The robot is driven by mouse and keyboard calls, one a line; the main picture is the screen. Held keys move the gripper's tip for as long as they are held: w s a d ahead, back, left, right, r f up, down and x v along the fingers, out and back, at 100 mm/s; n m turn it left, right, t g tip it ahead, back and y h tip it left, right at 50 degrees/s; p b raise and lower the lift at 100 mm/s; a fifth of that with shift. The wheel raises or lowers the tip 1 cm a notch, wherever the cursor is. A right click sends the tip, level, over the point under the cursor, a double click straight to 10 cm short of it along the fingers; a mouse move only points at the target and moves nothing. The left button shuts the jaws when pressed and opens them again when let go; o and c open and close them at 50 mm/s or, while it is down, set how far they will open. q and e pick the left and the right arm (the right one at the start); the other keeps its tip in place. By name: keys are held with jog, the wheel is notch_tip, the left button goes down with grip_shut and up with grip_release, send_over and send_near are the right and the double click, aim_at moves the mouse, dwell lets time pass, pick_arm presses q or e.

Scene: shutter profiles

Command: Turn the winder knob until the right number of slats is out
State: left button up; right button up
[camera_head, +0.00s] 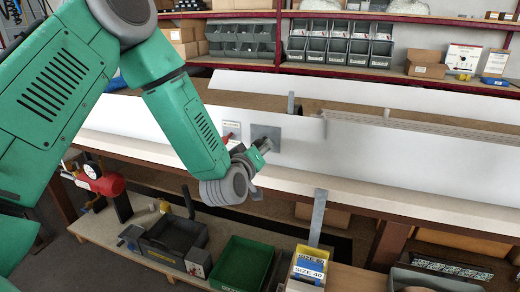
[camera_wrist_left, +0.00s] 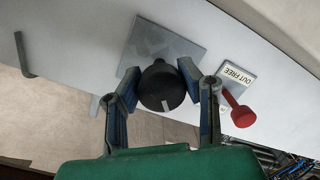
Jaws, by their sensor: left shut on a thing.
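The winder knob (camera_wrist_left: 162,86) is a dark round knob with a pale mark, in front of a grey plate (camera_wrist_left: 165,49) on the white panel. In the head view the grey plate (camera_head: 266,138) shows, but the knob is mostly hidden by my left gripper (camera_head: 262,148). In the left wrist view my left gripper (camera_wrist_left: 162,90) has its blue fingers on both sides of the knob and is shut on it. A red lever (camera_wrist_left: 240,114) with a label reading "OUT FREE" (camera_wrist_left: 236,74) sits beside it. Slats (camera_head: 430,126) lie along the long white housing at right. My right gripper is not in view.
Grey bins (camera_head: 338,50) and cardboard boxes (camera_head: 425,64) stand on the shelves behind. Below the bench are a green crate (camera_head: 242,264), a dark tray (camera_head: 172,238) and a box marked "SIZE 40" (camera_head: 308,268). A grey upright bracket (camera_head: 318,218) stands at the bench's front edge.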

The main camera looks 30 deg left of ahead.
pick_arm(q)
jog(key=shift+s+f, duration=0.15)
jog(key=shift+f, duration=0.15)
dwell(0.4)
jog(key=o, duration=1.2)
jog(key=shift+a, duration=0.1)
jog(key=shift+o, duration=0.2)
jog(key=shift+r, duration=0.2)
jog(key=shift+s, duration=0.1)
jog(key=v, duration=1.1)
jog(key=shift+s, duration=0.35)
